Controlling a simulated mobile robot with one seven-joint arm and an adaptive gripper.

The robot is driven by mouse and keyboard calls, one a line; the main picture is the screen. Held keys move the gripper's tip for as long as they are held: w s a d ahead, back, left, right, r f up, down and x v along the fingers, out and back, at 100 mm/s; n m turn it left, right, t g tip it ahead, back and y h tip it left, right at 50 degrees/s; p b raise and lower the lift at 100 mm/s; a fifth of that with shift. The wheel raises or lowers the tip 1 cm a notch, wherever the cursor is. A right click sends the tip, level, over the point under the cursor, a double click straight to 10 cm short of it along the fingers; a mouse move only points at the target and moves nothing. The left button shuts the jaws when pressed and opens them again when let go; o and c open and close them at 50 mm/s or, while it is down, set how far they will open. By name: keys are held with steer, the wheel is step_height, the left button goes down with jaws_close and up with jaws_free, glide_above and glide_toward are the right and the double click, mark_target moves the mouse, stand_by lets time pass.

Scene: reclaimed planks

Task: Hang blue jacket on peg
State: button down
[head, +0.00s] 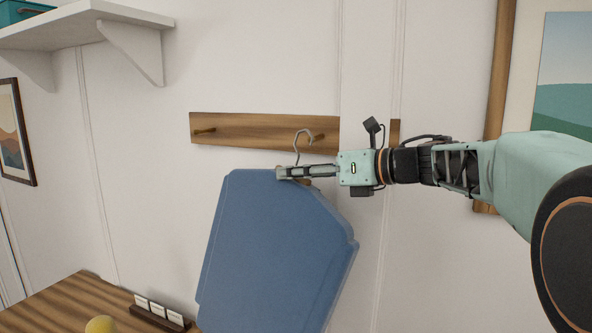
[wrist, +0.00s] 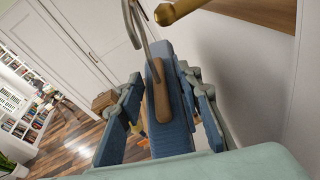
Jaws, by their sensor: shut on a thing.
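The blue jacket (head: 275,250) hangs tilted from my gripper (head: 280,173) in the head view. My gripper is shut on the top of the jacket at its hanger. The metal hanger hook (head: 298,148) stands up above the gripper, in front of the wooden peg rail (head: 265,131). In the wrist view the jacket (wrist: 170,110) is between my fingers, with the hanger's brown wooden part (wrist: 160,95) and the hook (wrist: 135,25) above. A peg (wrist: 180,10) is close to the right of the hook there; they look apart. Another peg (head: 205,131) is at the rail's left, empty.
A white shelf (head: 85,20) with a teal box (head: 22,10) is at upper left. A wooden surface (head: 75,305) below bears a yellow round thing (head: 101,325) and a small card holder (head: 160,316). Framed pictures hang at both sides. The wall left of the jacket is clear.

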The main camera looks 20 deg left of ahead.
steer(key=shift+w+d+f+p, duration=0.1)
steer(key=shift+w+f+p, duration=0.1)
steer(key=shift+w, duration=0.6)
steer(key=shift+w+d+f+p, duration=0.15)
steer(key=shift+w+f+p, duration=0.05)
steer(key=shift+w, duration=0.65)
steer(key=shift+w+d+f+p, duration=0.1)
steer(key=shift+w+f+p, duration=0.1)
steer(key=shift+w, duration=0.6)
